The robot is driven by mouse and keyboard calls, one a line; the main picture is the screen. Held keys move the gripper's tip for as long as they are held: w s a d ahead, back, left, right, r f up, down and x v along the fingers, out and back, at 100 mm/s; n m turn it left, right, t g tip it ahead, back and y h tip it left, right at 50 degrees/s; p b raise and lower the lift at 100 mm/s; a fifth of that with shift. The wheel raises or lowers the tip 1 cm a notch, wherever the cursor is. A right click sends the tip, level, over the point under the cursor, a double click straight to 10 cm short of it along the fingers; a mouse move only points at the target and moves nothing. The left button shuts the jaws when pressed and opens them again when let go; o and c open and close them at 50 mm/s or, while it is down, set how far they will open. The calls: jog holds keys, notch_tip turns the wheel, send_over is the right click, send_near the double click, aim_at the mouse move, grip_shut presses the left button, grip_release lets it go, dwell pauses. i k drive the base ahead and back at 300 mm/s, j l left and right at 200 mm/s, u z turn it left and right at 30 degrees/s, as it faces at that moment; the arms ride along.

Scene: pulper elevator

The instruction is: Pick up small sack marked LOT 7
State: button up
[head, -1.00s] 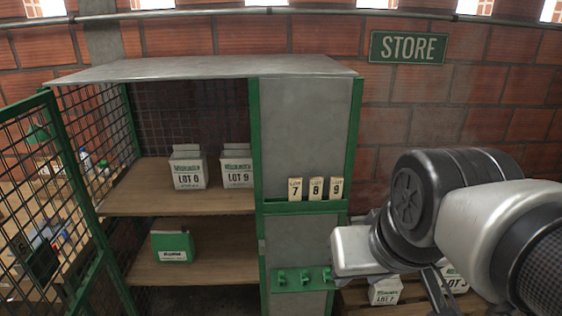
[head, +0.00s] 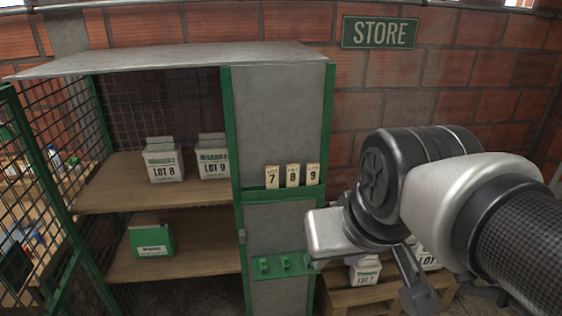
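The small white sack marked LOT 7 (head: 365,272) stands upright on a wooden pallet (head: 362,301) at the lower right, beside the store cabinet. Its upper part is partly hidden by my arm. My gripper (head: 412,290) points down at the lower right, just right of the LOT 7 sack in the picture. One dark finger shows in front of the pallet; whether it is open or shut is not clear. I cannot tell how far it is from the sack.
Another white sack (head: 428,259) stands right of LOT 7, partly hidden. LOT 8 (head: 163,165) and LOT 9 (head: 213,160) sacks stand on the cabinet's upper shelf. A green box (head: 151,237) is below. Tags 7, 8, 9 (head: 292,176) sit on the cabinet front. A mesh door (head: 50,190) stands open at left.

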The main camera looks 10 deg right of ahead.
aim_at(366, 272)
jog(key=i+l+z, duration=0.35)
jog(key=i+l, duration=1.15)
